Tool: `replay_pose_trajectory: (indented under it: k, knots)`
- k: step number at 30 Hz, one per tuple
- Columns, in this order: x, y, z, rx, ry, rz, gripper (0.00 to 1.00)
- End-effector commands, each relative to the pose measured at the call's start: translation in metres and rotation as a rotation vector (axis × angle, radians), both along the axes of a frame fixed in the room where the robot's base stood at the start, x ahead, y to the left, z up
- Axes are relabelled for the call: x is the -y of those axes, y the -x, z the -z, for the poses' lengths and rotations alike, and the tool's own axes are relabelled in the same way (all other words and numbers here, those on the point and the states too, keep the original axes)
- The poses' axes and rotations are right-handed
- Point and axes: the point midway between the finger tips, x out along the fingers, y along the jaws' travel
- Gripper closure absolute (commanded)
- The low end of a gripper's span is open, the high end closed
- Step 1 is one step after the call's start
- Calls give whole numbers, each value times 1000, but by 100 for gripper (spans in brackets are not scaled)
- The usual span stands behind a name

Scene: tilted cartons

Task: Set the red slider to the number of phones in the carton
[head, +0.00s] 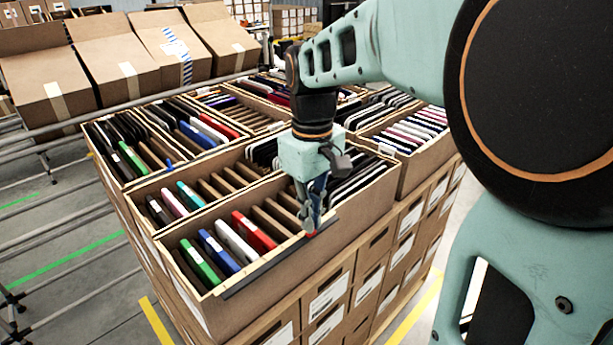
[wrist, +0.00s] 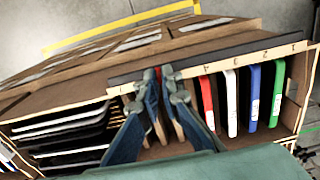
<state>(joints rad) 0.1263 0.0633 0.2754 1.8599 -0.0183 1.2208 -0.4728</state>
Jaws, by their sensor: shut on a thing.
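My gripper (head: 312,222) points down at the front edge of the near carton (head: 290,262), its fingers shut on the small red slider (head: 311,234). In the wrist view only a bit of the red slider (wrist: 158,73) shows between the fingertips (wrist: 157,80). The slider sits toward the right end of a dark rail (head: 262,268) on the carton's edge. Inside the carton stand a green phone (head: 200,263), a blue phone (head: 219,252), a white phone (head: 236,242) and a red phone (head: 254,231), with empty slots to their right.
Dark devices (wrist: 60,125) fill the carton's other section. More filled cartons (head: 415,135) stand behind. Open tilted cartons (head: 115,62) rest on a metal rack at the back left.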

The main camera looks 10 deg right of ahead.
Motion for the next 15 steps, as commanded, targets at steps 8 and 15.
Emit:
replay_pose_trajectory:
  k: [8, 15]
  knots:
    - [-46, 35, 0, 3, 0, -4, 100]
    - [-50, 37, -1, 2, 0, -1, 100]
